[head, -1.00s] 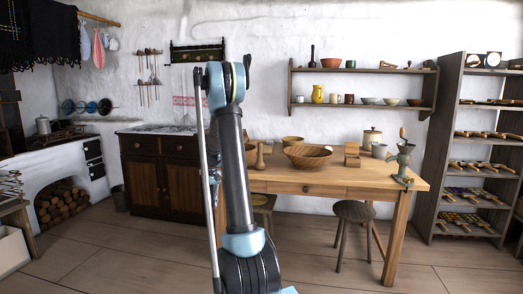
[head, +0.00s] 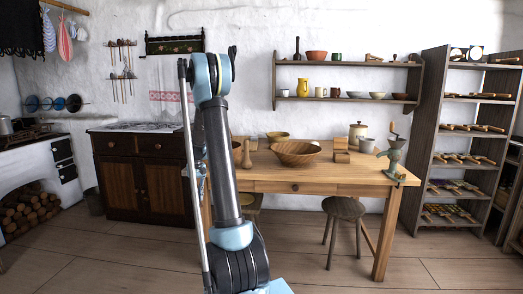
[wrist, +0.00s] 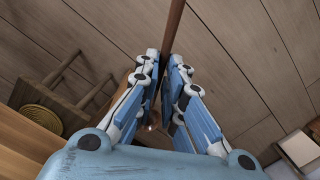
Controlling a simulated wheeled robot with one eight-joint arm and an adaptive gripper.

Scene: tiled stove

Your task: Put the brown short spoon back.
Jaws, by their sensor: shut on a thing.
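My gripper (wrist: 164,72) shows in the wrist view with its blue fingers closed around a thin brown handle (wrist: 174,22), which I take to be the brown short spoon. The handle runs up out of the picture, so the spoon's far end is not seen. In the head view my arm stands upright in front of the table, and the gripper and spoon cannot be made out there. Spoons and ladles hang from a wall rack (head: 122,44) at the upper left, above the dark cabinet. Wooden spoons (head: 463,158) also lie on the tall shelf unit (head: 428,140) at the right.
The wooden table (head: 330,180) carries a large bowl (head: 297,153), a canister and a grinder (head: 394,158). A stool (head: 343,210) stands at its front. The dark cabinet (head: 140,185) and white stove (head: 35,165) are at the left. The floor in front is clear.

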